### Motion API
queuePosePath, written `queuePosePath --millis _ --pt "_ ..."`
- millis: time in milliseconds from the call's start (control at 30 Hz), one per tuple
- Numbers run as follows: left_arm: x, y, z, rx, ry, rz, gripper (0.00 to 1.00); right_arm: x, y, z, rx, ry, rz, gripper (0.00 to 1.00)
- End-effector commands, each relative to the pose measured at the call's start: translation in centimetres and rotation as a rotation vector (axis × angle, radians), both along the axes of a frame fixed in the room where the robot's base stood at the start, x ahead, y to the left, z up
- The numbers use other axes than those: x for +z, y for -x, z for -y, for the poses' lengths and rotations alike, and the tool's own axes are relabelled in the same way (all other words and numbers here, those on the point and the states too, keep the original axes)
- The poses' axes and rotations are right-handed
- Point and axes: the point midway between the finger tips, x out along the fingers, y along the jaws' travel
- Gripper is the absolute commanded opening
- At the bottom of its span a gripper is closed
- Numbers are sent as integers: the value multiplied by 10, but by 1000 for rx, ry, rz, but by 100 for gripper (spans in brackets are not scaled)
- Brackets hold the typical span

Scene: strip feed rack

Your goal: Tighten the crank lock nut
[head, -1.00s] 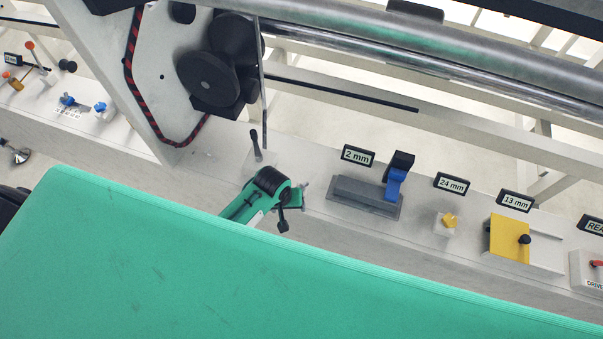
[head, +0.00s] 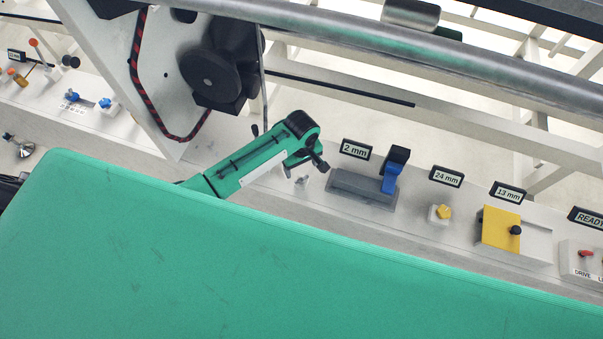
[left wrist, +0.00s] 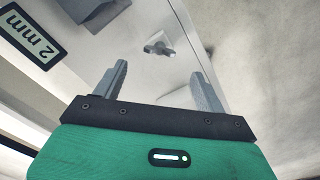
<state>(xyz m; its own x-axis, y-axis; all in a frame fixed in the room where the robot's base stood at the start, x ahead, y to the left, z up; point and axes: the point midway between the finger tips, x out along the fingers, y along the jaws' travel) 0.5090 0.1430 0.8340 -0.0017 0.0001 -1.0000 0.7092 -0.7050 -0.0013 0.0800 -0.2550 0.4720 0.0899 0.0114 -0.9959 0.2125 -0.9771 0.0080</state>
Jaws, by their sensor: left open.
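A small grey wing-shaped nut (head: 302,181), which looks like the crank lock nut, stands on the white rail left of the grey slide block. It also shows in the left wrist view (left wrist: 158,47), beyond the fingertips and between their lines. My left gripper (head: 305,158) is at the end of the green arm, just above and behind the nut in the picture. Its two grey fingers (left wrist: 159,74) are apart with nothing between them. In the head view the fingers are mostly hidden by the wrist. My right gripper is not in view.
Right of the nut stand a grey block with a blue clamp (head: 390,180) under a "2 mm" sign (head: 356,150), a yellow knob (head: 442,212) and a yellow plate (head: 501,229). A steel roller (head: 440,65) crosses above. A green surface (head: 250,260) fills the foreground.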

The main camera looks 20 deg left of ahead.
Motion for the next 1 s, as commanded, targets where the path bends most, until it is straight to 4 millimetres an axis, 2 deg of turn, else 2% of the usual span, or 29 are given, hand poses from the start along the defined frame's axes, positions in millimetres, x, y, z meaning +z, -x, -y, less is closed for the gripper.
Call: queuePosePath --millis 200,400,800,833,1000 --pt "-39 0 0 -1 -1 -1 73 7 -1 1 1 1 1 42" --pt "-61 0 0 -1 -1 1 73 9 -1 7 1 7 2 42" --pt "-68 0 0 -2 1 2 73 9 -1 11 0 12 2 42" --pt "-68 0 0 -2 0 1 71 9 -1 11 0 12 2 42" --pt "-68 0 0 -2 0 1 37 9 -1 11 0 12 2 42"
